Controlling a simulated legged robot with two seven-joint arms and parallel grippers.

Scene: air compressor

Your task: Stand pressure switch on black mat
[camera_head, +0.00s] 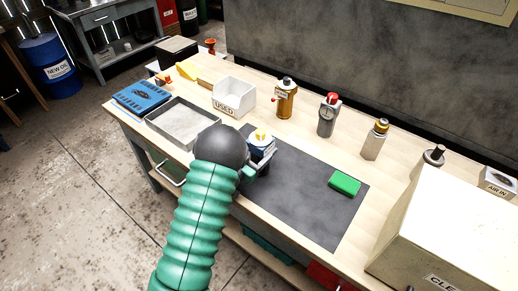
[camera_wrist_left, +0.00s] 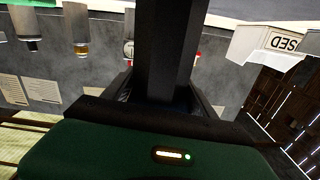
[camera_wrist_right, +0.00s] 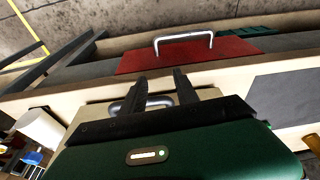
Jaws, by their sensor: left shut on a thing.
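In the left wrist view my dark fingers (camera_wrist_left: 165,50) fill the middle and hide the switch. My right gripper (camera_wrist_right: 161,88) shows only in the right wrist view, with its fingers apart and nothing between them.
A green block (camera_head: 345,183) lies on the mat's right part. A grey tray (camera_head: 160,130) and white USED bin (camera_head: 234,97) stand to the left. A large beige box (camera_head: 440,230) stands at right. The mat's middle is clear.

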